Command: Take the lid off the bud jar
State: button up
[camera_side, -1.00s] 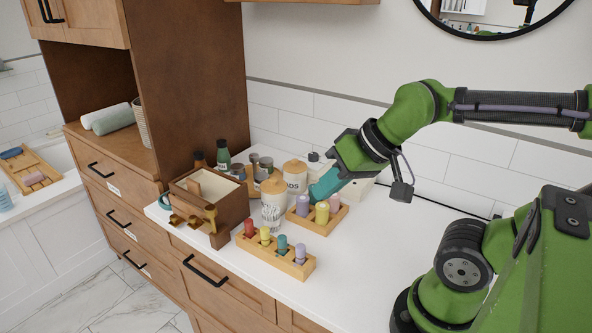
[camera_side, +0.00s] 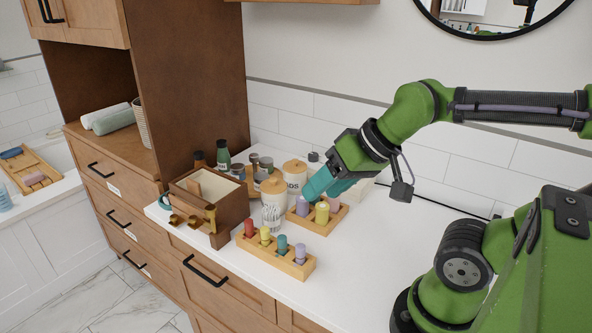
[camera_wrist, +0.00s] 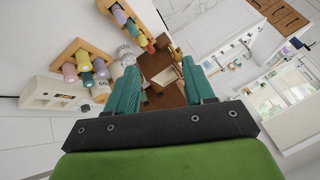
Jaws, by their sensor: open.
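The bud jar (camera_side: 296,187) is white, with a round wooden lid (camera_side: 294,166) on top and a partly hidden label ending in "DS". It stands upright on the counter, behind a second white jar (camera_side: 273,215) that also has a wooden lid (camera_side: 273,185). My gripper (camera_side: 318,193) is open and empty, its teal fingers just right of the bud jar. I cannot tell whether a finger touches it. In the wrist view the gripper (camera_wrist: 160,85) shows both fingers spread. White jars lie left of them there, partly hidden, and I cannot tell which is which.
A wooden holder (camera_side: 315,227) with coloured pegs stands below my fingers, and another (camera_side: 284,262) is nearer the front edge. A brown box (camera_side: 226,207) stands left of the jars, with dark bottles (camera_side: 223,155) behind. The counter's right part (camera_side: 375,265) is clear.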

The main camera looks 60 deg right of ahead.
jog(key=n+g+h, duration=0.2)
jog(key=n+g, duration=0.2)
jog(key=g, duration=0.2)
send_over(273, 179)
jog(key=f, duration=1)
jog(key=shift+s+d, duration=0.2)
jog(key=shift+s, duration=0.1)
jog(key=shift+t, duration=0.3)
jog(key=shift+w+f, duration=0.2)
jog(key=shift+f, duration=2.55)
jog(key=shift+c, duration=0.2)
grip_shut()
